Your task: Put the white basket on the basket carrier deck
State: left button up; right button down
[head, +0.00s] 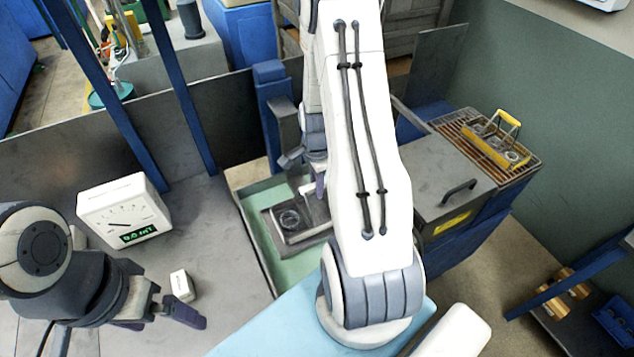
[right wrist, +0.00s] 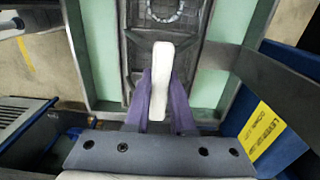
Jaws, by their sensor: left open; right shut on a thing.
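My right gripper (right wrist: 160,105) is shut on the white handle (right wrist: 160,72) of the white basket; its purple fingers sit on both sides of the bar. In the head view the basket (head: 322,212) is at the pale green tray (head: 258,215), partly hidden by my right arm. A metal ring (head: 290,219) shows on a dark surface beside it. I cannot tell whether the basket touches what is below, nor which surface is the carrier deck. My left gripper (head: 160,306) is open and empty over the grey table at lower left.
A white gauge (head: 124,211) and a small white block (head: 182,286) stand on the grey table. A yellow-handled basket (head: 496,143) with rings sits on a brown grate (head: 470,122). A grey box with a handle (head: 445,180) stands right of my right arm.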

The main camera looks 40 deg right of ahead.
jog(key=shift+f, duration=0.15)
jog(key=c, duration=0.8)
grip_release()
jog(key=shift+o, duration=0.2)
